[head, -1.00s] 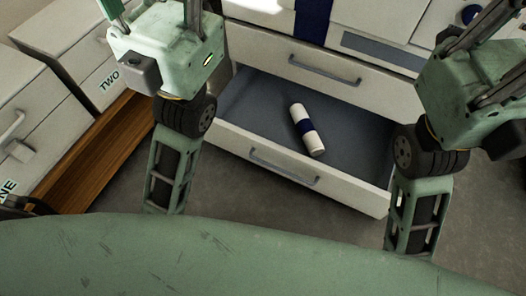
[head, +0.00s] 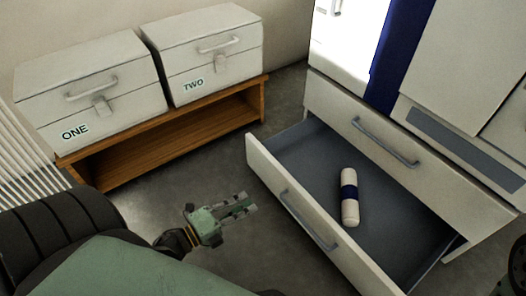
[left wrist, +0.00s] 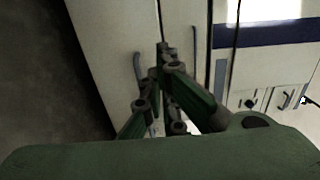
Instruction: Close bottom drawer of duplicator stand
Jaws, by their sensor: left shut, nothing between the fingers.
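The bottom drawer (head: 300,222) of the duplicator stand (head: 330,98) is pulled well out in the head view. Its pale front has a grey bar handle (head: 307,220). A white roll with a dark blue band (head: 349,198) lies inside on the grey drawer floor. The upper drawer (head: 370,135) is shut. My left gripper (head: 250,203) is shut and empty, left of the open drawer's front and apart from it in the picture. In the left wrist view, its fingers (left wrist: 164,50) show against pale panels with handles.
Two pale boxes, labelled ONE (head: 90,95) and TWO (head: 205,55), stand on a low wooden bench (head: 165,142) at the left. Grey floor lies clear between the bench and the drawer. A white ribbed object (head: 30,150) is at the left edge.

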